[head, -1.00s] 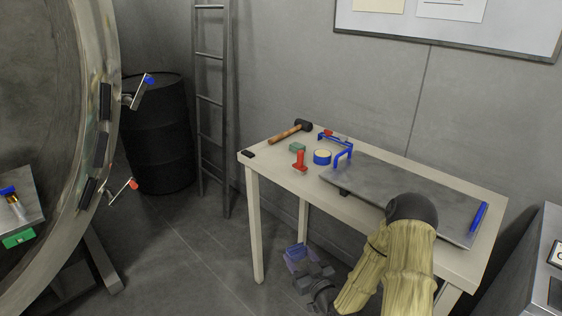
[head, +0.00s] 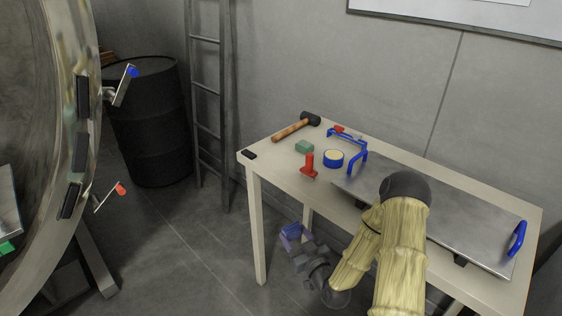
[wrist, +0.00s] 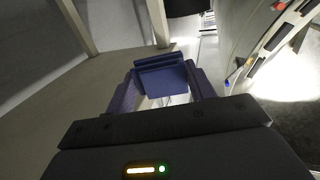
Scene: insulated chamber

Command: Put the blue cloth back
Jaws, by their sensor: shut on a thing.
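The blue cloth (head: 291,230) is a small dark-blue folded piece in the head view, at the end of my gripper (head: 294,241). In the wrist view the cloth (wrist: 163,78) sits between the two purple fingers of my gripper (wrist: 163,92), which are shut on it. My gripper is low, in front of the table's near side and below the tabletop, clear of the table. My arm hides part of the table's front edge.
The white table (head: 262,163) holds a mallet (head: 296,127), a green block (head: 304,146), a red tool (head: 309,164), a tape roll (head: 333,158) and a metal plate (head: 460,225) with blue handles. A round chamber opening (head: 45,130), a black barrel (head: 148,125) and a ladder (head: 207,110) stand left. Floor between is clear.

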